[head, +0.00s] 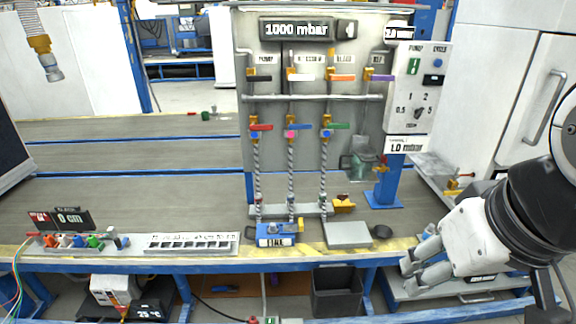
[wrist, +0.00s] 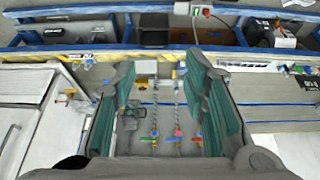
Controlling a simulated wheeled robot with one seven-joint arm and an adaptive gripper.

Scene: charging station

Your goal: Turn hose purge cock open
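Several cocks sit on the grey panel (head: 315,60); no readable label tells me which is the hose purge cock. Three lower cocks sit above the braided hoses: one with a red handle (head: 261,127), one with a blue handle (head: 296,127), one with a green handle (head: 337,126). Their handles lie roughly level. In the wrist view the hoses (wrist: 154,108) show upside down between the fingers. A small red-handled brass fitting (head: 459,181) sits at the right. My gripper (head: 411,258) is open and empty at the table's front right, apart from the panel; its spread fingers also show in the wrist view (wrist: 160,70).
Upper cocks with orange (head: 342,78) and purple (head: 379,78) handles are close together. A blue stand (head: 384,195) and control box (head: 416,88) stand right of the panel. A label strip (head: 190,243) lies at the front. The left tabletop (head: 130,190) is mostly clear.

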